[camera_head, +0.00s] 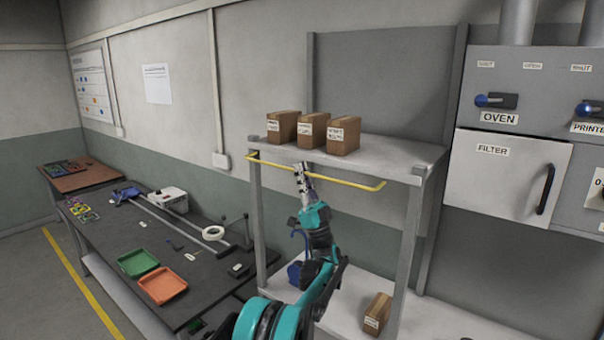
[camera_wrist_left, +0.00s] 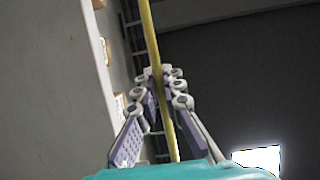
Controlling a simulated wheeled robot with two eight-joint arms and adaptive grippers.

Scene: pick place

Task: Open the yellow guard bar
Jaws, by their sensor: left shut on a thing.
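The yellow guard bar (camera_head: 340,179) runs along the front of the metal shelf's top, with its right end bent back toward the shelf. In the left wrist view the bar (camera_wrist_left: 150,40) passes between the fingers of my left gripper (camera_wrist_left: 158,90). My left gripper (camera_head: 303,168) is shut on the bar, left of its middle. The fingertips are partly hidden behind the bar in the head view. My right gripper is not in view.
Several brown boxes (camera_head: 313,130) stand on the shelf top (camera_head: 385,154) behind the bar. Another box (camera_head: 377,313) lies on the lower shelf. A dark workbench (camera_head: 215,285) with trays and tools is at left. A grey oven cabinet (camera_head: 580,150) is at right.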

